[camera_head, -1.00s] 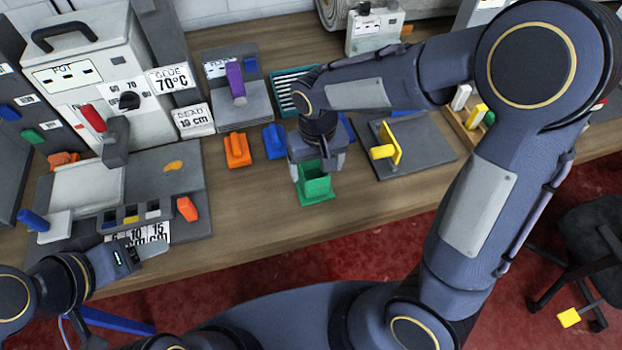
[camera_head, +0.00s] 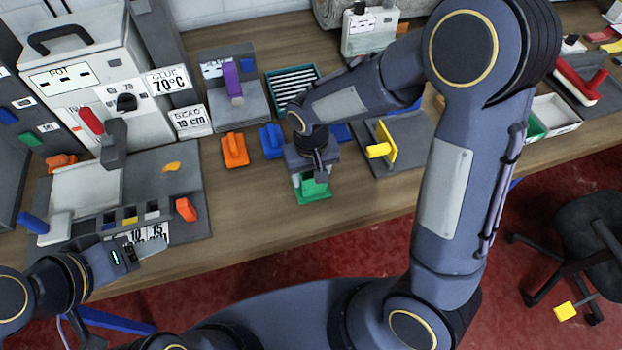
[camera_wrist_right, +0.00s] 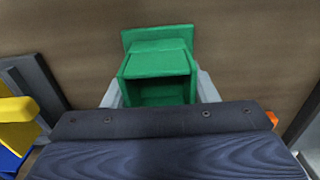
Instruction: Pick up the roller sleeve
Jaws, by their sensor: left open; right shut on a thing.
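A green hollow, box-shaped piece with a flat flange, which looks like the sleeve, is near the front edge of the bench in the head view (camera_head: 313,190). In the right wrist view its open end (camera_wrist_right: 158,65) faces the camera. My right gripper (camera_head: 314,172) is over it, with a pale finger on each side in the right wrist view (camera_wrist_right: 158,88), shut on it. I cannot tell whether it still touches the bench. My left gripper (camera_head: 142,250) is open and empty at the bench's front left, beside the number labels.
An orange piece (camera_head: 234,150) and a blue piece (camera_head: 271,141) stand to the left of my right gripper. A grey plate with a yellow piece (camera_head: 381,148) is to its right. The glue pot machine (camera_head: 85,75) fills the left. Bare wood lies in front (camera_head: 250,205).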

